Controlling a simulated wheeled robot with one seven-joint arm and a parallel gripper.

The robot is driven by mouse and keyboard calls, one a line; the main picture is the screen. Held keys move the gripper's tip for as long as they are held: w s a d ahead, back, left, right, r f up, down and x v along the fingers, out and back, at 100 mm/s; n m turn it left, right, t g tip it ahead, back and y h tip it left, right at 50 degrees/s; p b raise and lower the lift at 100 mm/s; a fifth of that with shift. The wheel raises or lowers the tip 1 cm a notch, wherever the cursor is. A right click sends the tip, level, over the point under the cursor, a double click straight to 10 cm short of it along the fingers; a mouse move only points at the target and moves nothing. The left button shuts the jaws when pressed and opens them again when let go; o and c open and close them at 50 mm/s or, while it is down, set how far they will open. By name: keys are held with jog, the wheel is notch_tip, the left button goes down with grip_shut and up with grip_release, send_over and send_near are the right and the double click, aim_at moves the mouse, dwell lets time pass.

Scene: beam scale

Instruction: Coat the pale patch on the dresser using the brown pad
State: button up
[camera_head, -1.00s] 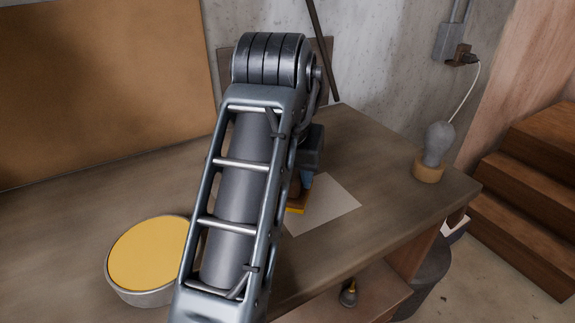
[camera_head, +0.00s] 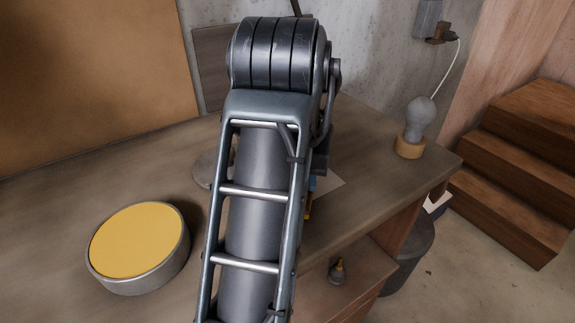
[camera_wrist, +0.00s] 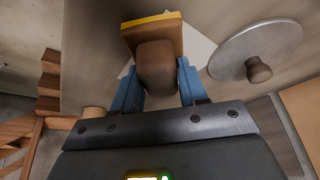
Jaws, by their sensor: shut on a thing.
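My gripper (camera_wrist: 157,72) is shut on the rounded brown grip of the brown pad (camera_wrist: 170,37), one blue finger on each side. The pad has a yellow edge. The pale patch (camera_head: 328,186) lies on the dresser top (camera_head: 375,185), mostly behind my arm. It also shows beside the pad in the wrist view (camera_wrist: 199,47). Its visible part looks plain and pale. I cannot tell whether the pad touches the surface.
A round tub with a yellow surface (camera_head: 138,240) stands at the left on the dresser. A grey lid with a knob (camera_wrist: 258,71) lies near the patch. A bulb-shaped lamp (camera_head: 415,122) stands at the right end. Wooden steps (camera_head: 515,175) are beyond it.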

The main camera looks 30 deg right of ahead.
jog(key=shift+s, duration=0.65)
jog(key=shift+w+d+f, duration=0.1)
jog(key=shift+d+f, duration=0.05)
jog(key=shift+d, duration=0.9)
jog(key=shift+w+f+p, duration=0.15)
jog(key=shift+w+p, duration=0.35)
jog(key=shift+w, duration=2.1)
jog(key=shift+w+f+p, duration=0.15)
jog(key=shift+w+p, duration=0.3)
jog(key=shift+w, duration=2.15)
jog(key=shift+d+p, duration=0.45)
jog(key=shift+d, duration=0.6)
jog(key=shift+s+r, duration=0.15)
jog(key=shift+s, duration=2.6)
jog(key=shift+s+p, duration=1)
jog(key=shift+s, duration=1.6)
jog(key=shift+d+p, duration=0.45)
jog(key=shift+d, duration=0.55)
jog(key=shift+w+p, duration=0.4)
jog(key=shift+w, duration=4.95)
jog(key=shift+f, duration=0.2)
